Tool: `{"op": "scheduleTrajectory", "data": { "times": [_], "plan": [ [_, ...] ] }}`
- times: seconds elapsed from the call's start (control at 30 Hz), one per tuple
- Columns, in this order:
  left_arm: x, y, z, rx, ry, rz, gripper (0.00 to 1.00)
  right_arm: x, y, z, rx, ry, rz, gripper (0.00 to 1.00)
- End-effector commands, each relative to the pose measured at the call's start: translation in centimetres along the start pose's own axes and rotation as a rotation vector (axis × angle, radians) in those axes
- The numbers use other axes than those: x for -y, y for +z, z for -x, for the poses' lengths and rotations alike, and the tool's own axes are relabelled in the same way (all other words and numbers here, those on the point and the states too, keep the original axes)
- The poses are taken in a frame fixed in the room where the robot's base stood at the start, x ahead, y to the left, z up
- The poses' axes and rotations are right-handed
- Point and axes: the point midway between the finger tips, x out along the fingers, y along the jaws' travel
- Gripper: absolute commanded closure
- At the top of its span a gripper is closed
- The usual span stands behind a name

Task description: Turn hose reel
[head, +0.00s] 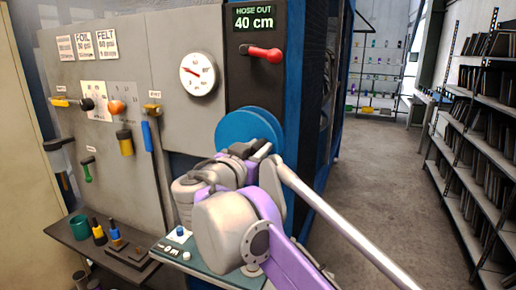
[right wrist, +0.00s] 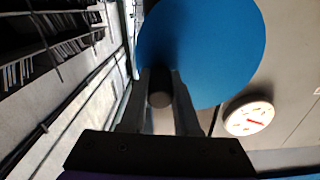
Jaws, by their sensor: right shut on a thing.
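The blue hose reel (head: 245,124) is a round disc on the dark panel, below a red lever. My right gripper (head: 263,150) is at the reel's lower right part, and my arm hides some of the reel there. In the right wrist view the reel (right wrist: 205,45) fills the top middle. My right gripper (right wrist: 160,95) is shut on a dark round knob (right wrist: 160,90) at the disc's lower left edge. A display (head: 254,19) above reads "HOSE OUT 40 cm". My left gripper is not in view.
The red lever (head: 262,54) and a white dial gauge (head: 198,75) are above the reel. Hand tools hang on the grey panel at left. A small bench (head: 75,240) stands below them. Shelves (head: 480,130) line the right side, with open floor (head: 395,180) between.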

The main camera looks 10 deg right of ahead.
Motion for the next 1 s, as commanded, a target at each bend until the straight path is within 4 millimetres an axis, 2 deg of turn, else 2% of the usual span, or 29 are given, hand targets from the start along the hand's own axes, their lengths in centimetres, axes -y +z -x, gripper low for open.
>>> {"op": "scheduleTrajectory", "data": {
  "times": [0.77,1.0],
  "plan": [
    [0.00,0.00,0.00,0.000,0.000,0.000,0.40,-0.03,0.03,0.00,0.001,0.001,0.000,1.00],
    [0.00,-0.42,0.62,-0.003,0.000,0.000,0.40,-0.11,0.11,0.00,0.000,0.001,-0.042,1.00]
  ]
}}
